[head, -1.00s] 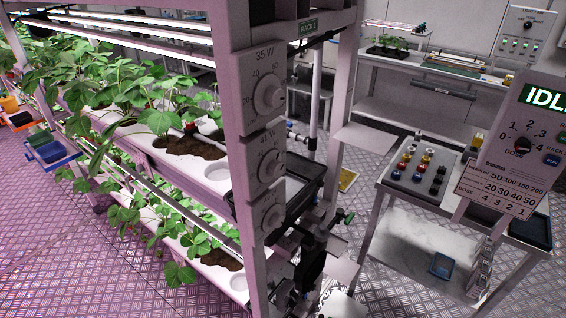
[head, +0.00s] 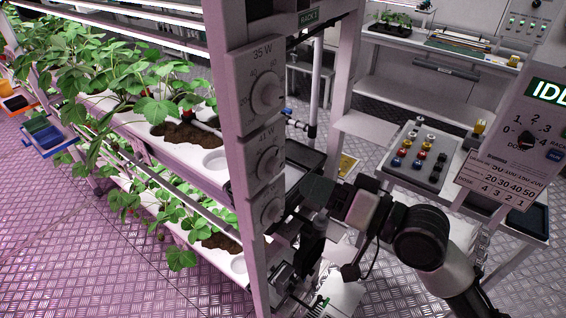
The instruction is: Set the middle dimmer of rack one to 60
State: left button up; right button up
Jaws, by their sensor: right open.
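A pale post (head: 232,150) at the rack's end carries three round dimmer knobs in a column. The top dimmer (head: 266,93) has a scale and reads 35 W. The middle dimmer (head: 270,162) reads 41 W. The bottom dimmer (head: 272,211) sits below it; I cannot read its value. A green RACK sign (head: 308,18) is at the top; its number is small. My right gripper (head: 318,200) is open and empty, to the right of the post and a little lower than the middle dimmer, apart from the knobs. Its fingertips are hard to make out against dark parts behind. My left gripper is out of view.
Strawberry plants grow in white troughs (head: 184,150) at left. A dark tray (head: 300,160) and pipes are behind the post. A grey box with coloured knobs (head: 418,157) stands on a bench at right. A white panel (head: 530,125) with a dial hangs at far right.

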aim_at(279, 169)
jog(key=p+x, duration=0.1)
jog(key=x, duration=0.5)
jog(key=shift+w+a+r+p, duration=0.1)
jog(key=shift+w+r+p, duration=0.05)
jog(key=shift+p, duration=0.25)
jog(key=shift+w+a+f, duration=0.2)
jog(key=shift+w+a, duration=0.15)
jog(key=shift+a, duration=0.15)
jog(key=c, duration=0.9)
jog(key=shift+n+b, duration=0.3)
jog(key=shift+n, duration=0.8)
jog(key=n, duration=0.3)
jog(key=o, duration=0.9)
